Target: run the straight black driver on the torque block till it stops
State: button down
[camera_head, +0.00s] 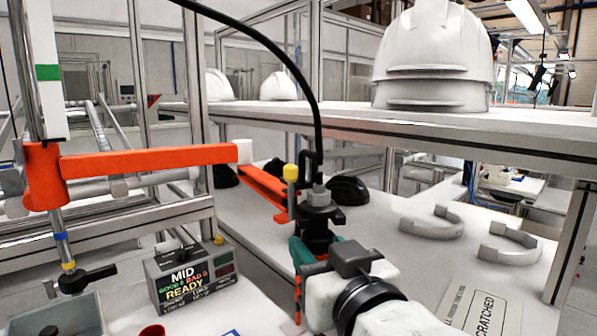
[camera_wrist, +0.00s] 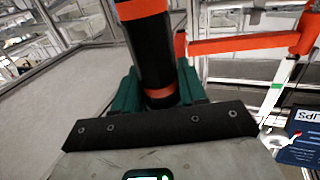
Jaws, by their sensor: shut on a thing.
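The straight black driver (camera_head: 320,218) hangs upright below a curved black cable, beside the end of an orange jointed arm. My gripper (camera_head: 315,250) has its green fingers shut around the driver's lower body. In the wrist view the driver (camera_wrist: 152,55), black with orange bands, stands between the green fingers of my gripper (camera_wrist: 157,92). The driver's lower tip is hidden behind my gripper and wrist. A grey box (camera_head: 192,276) with a display reading MID, GOOD, BAD and READY stands left of the driver. I cannot tell whether it is the torque block.
The orange arm (camera_head: 150,160) reaches across from a post at left. White helmet shells (camera_head: 435,55) sit on the upper shelf. Grey curved parts (camera_head: 432,223) and a SCRATCHED sign (camera_head: 482,312) lie at right. A grey bin (camera_head: 60,315) stands at lower left.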

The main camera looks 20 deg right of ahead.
aim_at(323, 222)
jog(key=shift+r+p, duration=1.9)
jog(key=shift+r, duration=0.4)
